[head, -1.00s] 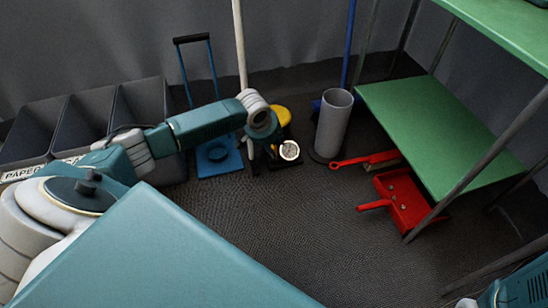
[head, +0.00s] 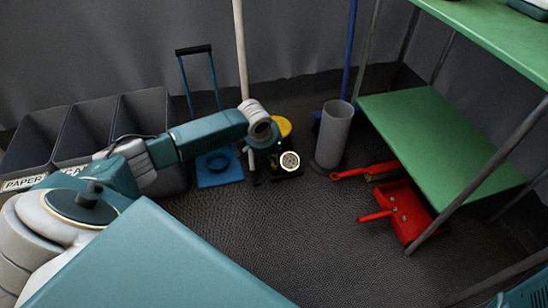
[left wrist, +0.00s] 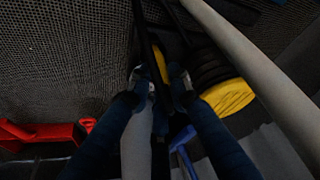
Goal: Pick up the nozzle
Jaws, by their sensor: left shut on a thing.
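My left gripper (head: 263,172) hangs low over the floor at the back, beside a yellow-and-black object (head: 283,125). In the left wrist view its two fingers (left wrist: 161,82) close from both sides on a slim dark part with a yellow patch (left wrist: 159,63). I take this part for the nozzle, but its full shape is hidden by the fingers and shadow. A round pale-rimmed disc (head: 290,162) shows just right of the gripper in the head view; I cannot tell whether it belongs to the same thing. The right gripper is not in view.
Left are grey bins (head: 85,125), one labelled PAPER. A grey cylinder (head: 335,135), red dustpan (head: 402,212) and green shelf (head: 440,140) lie right. The middle floor is clear.

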